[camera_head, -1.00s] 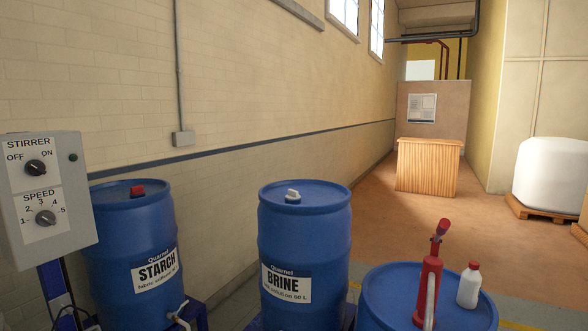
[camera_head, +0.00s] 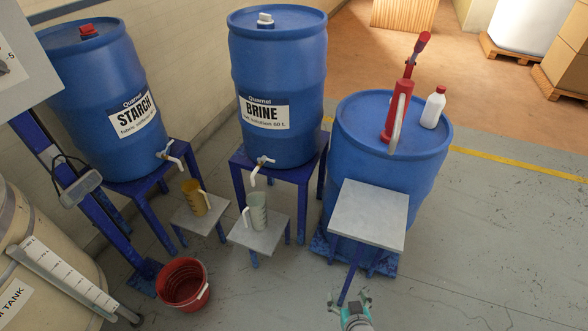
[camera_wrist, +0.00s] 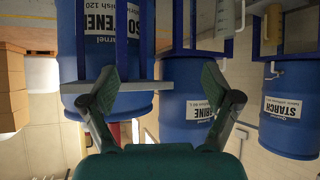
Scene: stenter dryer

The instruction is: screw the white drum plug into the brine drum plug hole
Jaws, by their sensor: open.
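The white drum plug (camera_head: 265,19) stands upright on the top of the blue brine drum (camera_head: 278,65). The plug hole is not visible as an open hole, and I cannot tell how far the plug is screwed in. My gripper (camera_head: 349,298) is at the bottom of the head view, low and in front of the drums, well apart from the plug. In the wrist view, my gripper (camera_wrist: 160,80) has its two fingers spread with nothing between them. The brine drum (camera_wrist: 182,100) shows upside down beyond them, and the plug cannot be made out there.
The starch drum (camera_head: 92,80) with a red plug (camera_head: 87,29) stands left. Right, a blue drum (camera_head: 350,150) carries a red pump (camera_head: 398,112) and white bottle (camera_head: 433,107). Small tables (camera_head: 368,217), jugs and a red bucket (camera_head: 184,285) stand in front. Floor at right is clear.

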